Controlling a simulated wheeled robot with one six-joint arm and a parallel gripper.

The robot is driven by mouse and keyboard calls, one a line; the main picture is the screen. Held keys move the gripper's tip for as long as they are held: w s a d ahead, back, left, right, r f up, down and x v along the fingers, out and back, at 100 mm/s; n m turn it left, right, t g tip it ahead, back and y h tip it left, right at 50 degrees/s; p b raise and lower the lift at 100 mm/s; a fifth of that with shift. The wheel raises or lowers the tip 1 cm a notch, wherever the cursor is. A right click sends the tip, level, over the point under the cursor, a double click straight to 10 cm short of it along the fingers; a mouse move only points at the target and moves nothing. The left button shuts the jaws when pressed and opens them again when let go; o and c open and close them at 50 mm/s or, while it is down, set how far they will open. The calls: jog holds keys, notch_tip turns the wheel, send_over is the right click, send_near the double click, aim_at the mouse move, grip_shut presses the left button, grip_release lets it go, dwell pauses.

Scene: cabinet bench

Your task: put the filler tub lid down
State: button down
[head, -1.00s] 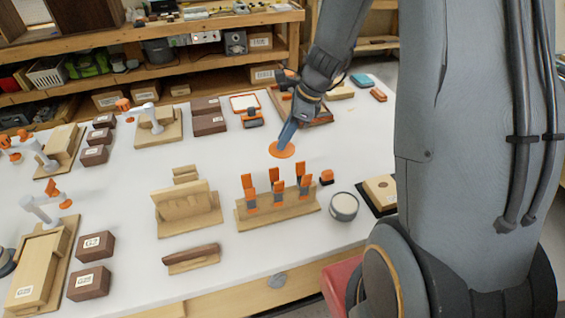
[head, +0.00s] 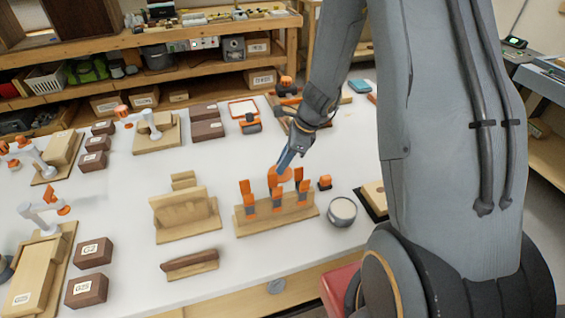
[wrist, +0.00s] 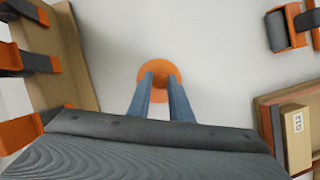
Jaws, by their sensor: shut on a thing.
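The filler tub lid is an orange disc with a knob, seen in the wrist view (wrist: 173,72) and partly hidden behind the clamp rack in the head view (head: 286,175). My gripper (head: 282,167) is shut on its knob, with both blue-grey fingers around it in the wrist view (wrist: 160,95). The lid looks roughly level over the white table; I cannot tell whether it touches the top. The round grey tub (head: 342,212) stands to the right of the rack, with its pale contents showing.
A wooden rack (head: 252,228) with several orange and grey clamps stands just in front of the lid. Behind are an orange-handled tool (head: 250,124) and a red-framed tray (head: 243,106).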

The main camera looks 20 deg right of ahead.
jog(key=c, duration=1.6)
grip_release()
jog(key=shift+d+r, duration=0.15)
jog(key=shift+r, duration=0.3)
jog(key=v, duration=1.1)
jog(key=shift+s+d+r, duration=0.1)
jog(key=shift+d, duration=0.05)
